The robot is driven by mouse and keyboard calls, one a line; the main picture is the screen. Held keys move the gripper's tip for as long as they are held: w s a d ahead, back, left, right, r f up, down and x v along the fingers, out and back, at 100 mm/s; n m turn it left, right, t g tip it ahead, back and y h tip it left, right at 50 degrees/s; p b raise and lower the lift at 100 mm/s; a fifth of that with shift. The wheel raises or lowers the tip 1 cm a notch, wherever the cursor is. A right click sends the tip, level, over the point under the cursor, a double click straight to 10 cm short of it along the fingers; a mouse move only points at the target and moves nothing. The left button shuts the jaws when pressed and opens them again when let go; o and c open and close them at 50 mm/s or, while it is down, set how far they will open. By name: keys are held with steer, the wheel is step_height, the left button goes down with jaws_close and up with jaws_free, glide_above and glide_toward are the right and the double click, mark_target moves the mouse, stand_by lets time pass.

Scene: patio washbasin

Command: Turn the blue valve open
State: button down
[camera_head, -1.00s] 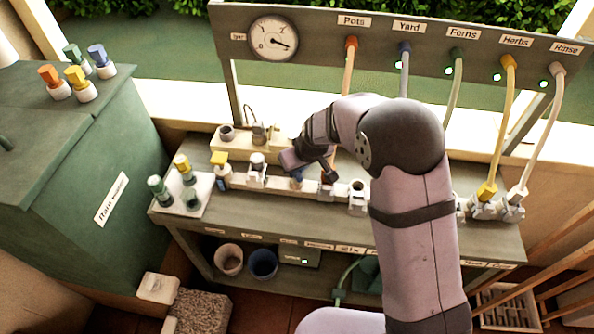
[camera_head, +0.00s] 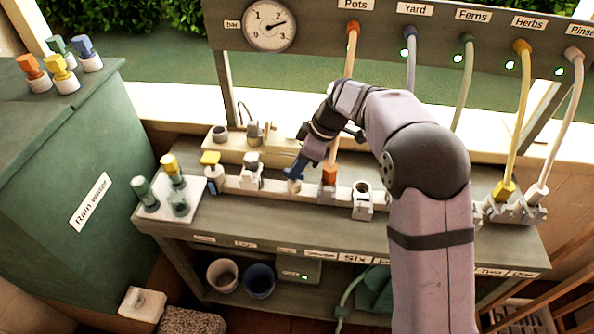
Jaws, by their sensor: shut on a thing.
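The blue valve (camera_head: 296,169) sits on a pale fitting in the row on the wooden bench, just left of an orange connector (camera_head: 329,176). Its blue handle shows tilted beneath my gripper, above the pale stem. My gripper (camera_head: 301,163) reaches down from the upper right and is shut on the blue valve; its fingertips are small and partly hidden by the wrist.
A yellow-topped valve (camera_head: 210,159), a grey-white valve (camera_head: 251,172) and an open grey fitting (camera_head: 362,199) share the row. Green and yellow caps stand on a white plate (camera_head: 153,208) at left. Hoses hang from the labelled panel (camera_head: 390,28). The bench front (camera_head: 260,220) is clear.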

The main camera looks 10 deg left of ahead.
steer(key=shift+w+n+g, duration=0.1)
steer(key=shift+n+g, duration=0.2)
steer(key=shift+n, duration=0.3)
steer(key=c, duration=1.7)
jaws_free()
steer(key=shift+c, duration=0.2)
steer(key=shift+r, duration=0.1)
steer(key=b+v, duration=0.1)
steer(key=v, duration=0.6)
steer(key=shift+d+r, duration=0.1)
